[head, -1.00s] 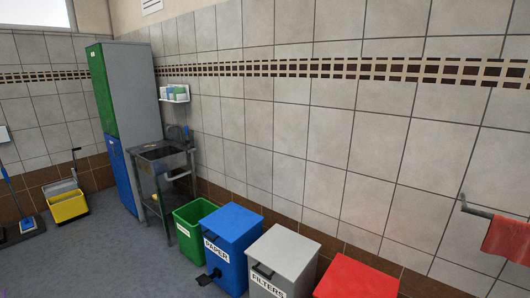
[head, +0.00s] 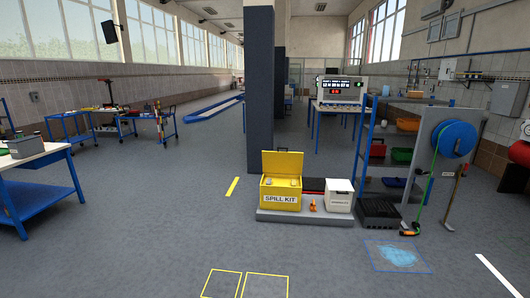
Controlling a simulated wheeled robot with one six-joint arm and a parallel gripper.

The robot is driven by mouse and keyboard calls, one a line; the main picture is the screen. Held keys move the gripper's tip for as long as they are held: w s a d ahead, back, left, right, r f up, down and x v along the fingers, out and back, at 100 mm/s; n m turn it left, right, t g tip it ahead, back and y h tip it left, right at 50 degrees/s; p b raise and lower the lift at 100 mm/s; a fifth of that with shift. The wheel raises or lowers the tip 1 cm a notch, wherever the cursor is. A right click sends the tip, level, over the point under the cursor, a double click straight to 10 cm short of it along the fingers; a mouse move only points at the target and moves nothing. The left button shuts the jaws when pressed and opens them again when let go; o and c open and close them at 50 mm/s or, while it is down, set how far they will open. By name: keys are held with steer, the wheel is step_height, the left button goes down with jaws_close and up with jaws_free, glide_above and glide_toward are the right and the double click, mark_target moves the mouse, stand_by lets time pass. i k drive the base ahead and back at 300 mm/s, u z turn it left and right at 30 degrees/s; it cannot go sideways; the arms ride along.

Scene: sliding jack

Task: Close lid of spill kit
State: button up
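The spill kit (head: 281,194) is a yellow box with a white "SPILL KIT" label on its front. It stands on the left part of a low grey platform, in the middle of the head view. Its yellow lid (head: 283,163) is open and stands up at the back of the box. Pale contents show inside the opening. My gripper is not in the head view, and nothing is seen touching the lid.
A white box (head: 339,195) and a small orange item (head: 314,206) share the platform (head: 302,217). A dark pillar (head: 260,90) stands behind. A bluish puddle (head: 398,256) lies front right. The floor in front is mostly clear.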

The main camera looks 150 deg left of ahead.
mark_target(277, 161)
steer(key=u, duration=5.05)
steer(key=i, duration=0.95)
steer(key=u, duration=0.5)
steer(key=i, duration=2.45)
steer(key=u, duration=0.25)
steer(key=i, duration=2.65)
steer(key=z, duration=0.4)
steer(key=i, duration=1.85)
steer(key=z, duration=1.8)
steer(key=i, duration=1.1)
steer(key=z, duration=1.05)
